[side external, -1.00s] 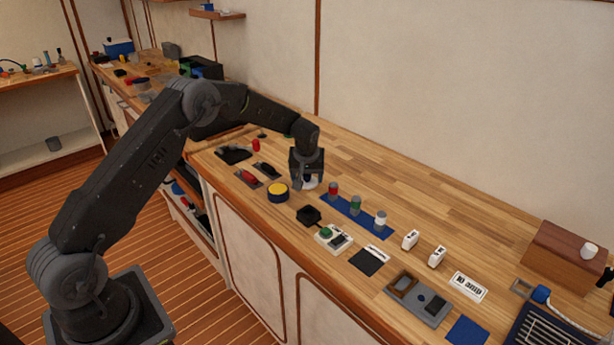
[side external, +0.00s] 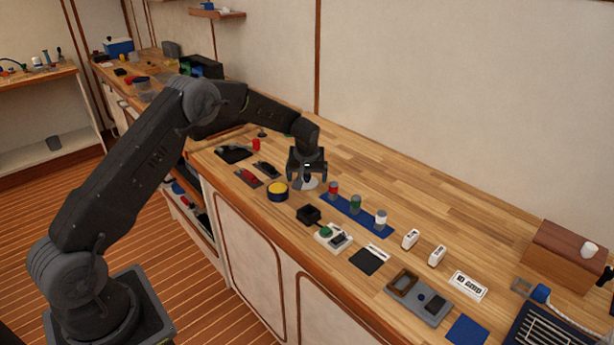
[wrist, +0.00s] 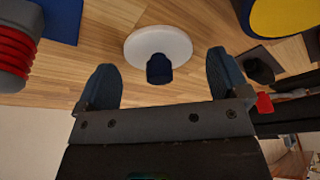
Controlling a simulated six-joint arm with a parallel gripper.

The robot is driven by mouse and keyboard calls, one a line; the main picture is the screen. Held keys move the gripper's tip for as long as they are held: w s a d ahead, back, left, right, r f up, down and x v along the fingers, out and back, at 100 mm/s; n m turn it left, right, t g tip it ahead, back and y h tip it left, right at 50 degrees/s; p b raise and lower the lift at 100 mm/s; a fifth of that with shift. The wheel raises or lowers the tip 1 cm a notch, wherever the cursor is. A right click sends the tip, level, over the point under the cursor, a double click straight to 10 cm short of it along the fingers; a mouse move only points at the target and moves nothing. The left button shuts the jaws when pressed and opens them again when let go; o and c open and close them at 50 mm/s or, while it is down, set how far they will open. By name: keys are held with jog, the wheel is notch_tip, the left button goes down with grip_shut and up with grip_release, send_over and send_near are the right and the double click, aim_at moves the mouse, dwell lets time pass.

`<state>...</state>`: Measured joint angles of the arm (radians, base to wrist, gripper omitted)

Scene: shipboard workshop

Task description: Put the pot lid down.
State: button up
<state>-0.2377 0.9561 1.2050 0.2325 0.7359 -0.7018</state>
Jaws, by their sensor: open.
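The pot lid is a flat white disc (wrist: 180,46) with a dark blue knob (wrist: 159,69). It lies on the wooden worktop, and its white edge also shows below my gripper in the side view (side external: 309,184). My gripper (side external: 307,178) is open above the lid. In the wrist view its two fingers (wrist: 160,62) stand wide apart on either side of the knob, with a visible gap to each. The side view hides the knob behind the gripper. No pot is clearly seen near the lid.
A yellow-topped round object (side external: 277,189) is left of the lid. A black square holder (side external: 308,214) is in front. The worktop behind the lid (side external: 380,170) is clear.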

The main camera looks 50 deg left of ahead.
jog(key=s+d+r+m, duration=0.1)
jog(key=s+d+r, duration=0.25)
jog(key=r, duration=0.65)
jog(key=s+d+r+m, duration=0.1)
jog(key=s+d+r, duration=0.3)
jog(key=r, duration=0.5)
jog(key=s+d+r+m+t+h, duration=0.1)
jog(key=s+d+r, duration=0.15)
jog(key=s, duration=0.25)
jog(key=s+d+r+m+t, duration=0.1)
jog(key=s+r, duration=0.3)
jog(key=s, duration=0.2)
jog(key=s+d+m, duration=0.2)
jog(key=s+d, duration=0.1)
jog(key=s, duration=0.7)
jog(key=s+d+f+m+t+h, duration=0.1)
jog(key=s+d+m, duration=0.2)
jog(key=s, duration=0.6)
jog(key=shift+s+f, duration=0.3)
jog(key=shift+s, duration=0.05)
